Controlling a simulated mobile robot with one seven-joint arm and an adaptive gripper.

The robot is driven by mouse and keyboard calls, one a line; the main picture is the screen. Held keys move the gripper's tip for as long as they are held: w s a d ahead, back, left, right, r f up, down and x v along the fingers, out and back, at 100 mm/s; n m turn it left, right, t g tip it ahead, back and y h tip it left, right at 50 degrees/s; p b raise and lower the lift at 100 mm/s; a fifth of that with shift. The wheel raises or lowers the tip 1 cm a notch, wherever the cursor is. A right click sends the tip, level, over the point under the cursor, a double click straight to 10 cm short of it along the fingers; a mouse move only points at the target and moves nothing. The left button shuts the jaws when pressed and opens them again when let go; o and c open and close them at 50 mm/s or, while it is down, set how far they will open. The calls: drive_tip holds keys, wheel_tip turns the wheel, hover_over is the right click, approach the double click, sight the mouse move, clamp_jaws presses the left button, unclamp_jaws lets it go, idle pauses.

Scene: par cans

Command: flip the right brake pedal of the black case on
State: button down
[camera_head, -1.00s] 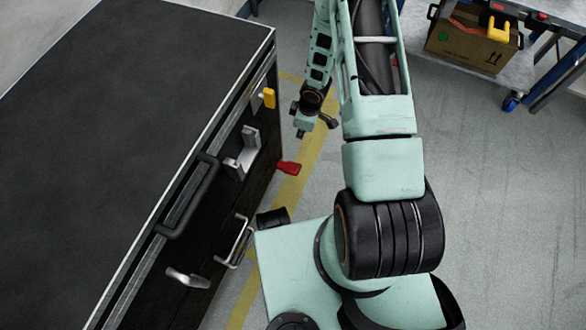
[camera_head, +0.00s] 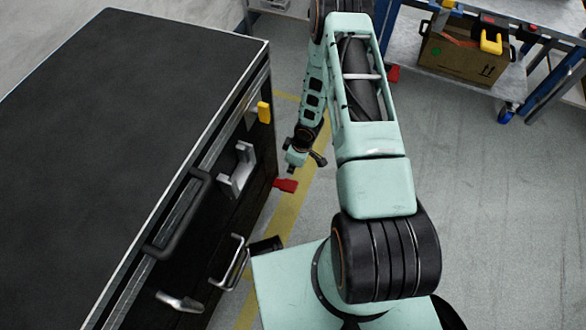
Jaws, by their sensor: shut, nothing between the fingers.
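The black case (camera_head: 130,120) fills the left of the head view, with its flat dark top and metal edges. A red pedal (camera_head: 286,185) sticks out low from its side, near the far end. A black, stubby part (camera_head: 266,245) sticks out low at the nearer end; I cannot tell whether it is a pedal or a wheel. My gripper (camera_head: 293,163) is small in view, shut and empty. It shows just above the red pedal in the picture, with a gap between them. I cannot tell its height or whether the pedal is flipped.
The case's side carries a black handle (camera_head: 180,215), metal latches (camera_head: 237,170), a wire handle (camera_head: 232,262) and a yellow part (camera_head: 264,112). A blue workbench (camera_head: 545,110) with a cardboard box (camera_head: 460,58) stands at the upper right. The grey floor (camera_head: 490,220) at right is clear.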

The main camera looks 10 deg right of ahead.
sight(290, 184)
wheel_tip(290, 184, down, 10)
drive_tip(key=b, duration=0.3)
drive_tip(key=shift+w+a, duration=0.1)
drive_tip(key=shift+a, duration=0.05)
drive_tip(key=shift+f, duration=0.1)
